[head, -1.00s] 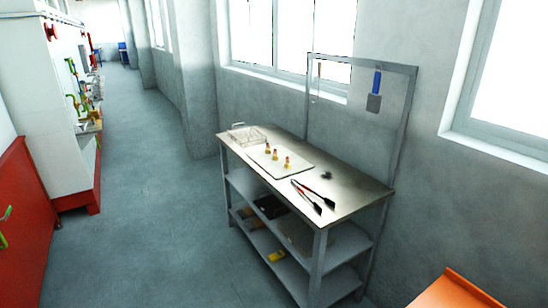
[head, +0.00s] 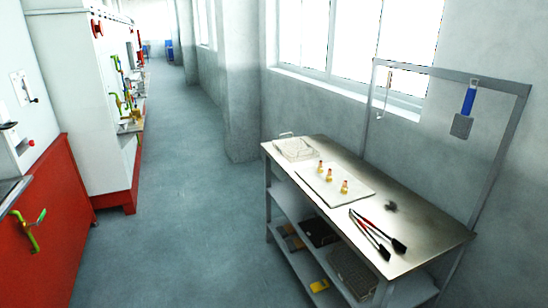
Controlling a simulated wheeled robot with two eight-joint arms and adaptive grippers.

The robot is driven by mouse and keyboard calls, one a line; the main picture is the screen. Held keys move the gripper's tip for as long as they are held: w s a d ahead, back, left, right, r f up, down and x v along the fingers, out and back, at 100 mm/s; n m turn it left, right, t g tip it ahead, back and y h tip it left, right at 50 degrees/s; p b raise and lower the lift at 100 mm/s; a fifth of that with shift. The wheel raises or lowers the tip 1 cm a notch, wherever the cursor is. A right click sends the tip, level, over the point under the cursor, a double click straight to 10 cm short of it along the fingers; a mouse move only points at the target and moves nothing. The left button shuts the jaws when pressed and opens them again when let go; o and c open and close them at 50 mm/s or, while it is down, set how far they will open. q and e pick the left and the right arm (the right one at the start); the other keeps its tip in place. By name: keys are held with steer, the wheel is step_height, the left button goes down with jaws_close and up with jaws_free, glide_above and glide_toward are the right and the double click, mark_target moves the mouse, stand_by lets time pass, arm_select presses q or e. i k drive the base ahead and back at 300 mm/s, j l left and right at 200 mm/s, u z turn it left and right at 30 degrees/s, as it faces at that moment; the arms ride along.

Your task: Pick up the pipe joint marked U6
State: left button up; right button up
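Three small yellowish pieces with reddish tops stand in a row on a pale flat board (head: 350,198) on a metal workbench (head: 425,228). They are a far piece (head: 320,167), a middle piece (head: 329,175) and a near piece (head: 344,187). They may be pipe joints, but no marking such as U6 can be read on any of them at this size. Neither of my grippers is in view.
A wire basket (head: 295,148) sits at the bench's far end. Black-and-red tongs (head: 377,235) and a small dark item (head: 391,206) lie nearer. A blue-handled tool (head: 465,108) hangs above. Red cabinets (head: 62,215) line the left. The floor (head: 185,225) between is clear.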

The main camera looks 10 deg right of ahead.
mark_target(328, 179)
steer(key=i+j+u, duration=0.25)
steer(key=i, duration=1.2)
steer(key=i+z, duration=0.55)
steer(key=z, duration=0.15)
steer(key=i+j+z, duration=0.2)
steer(key=z, duration=0.2)
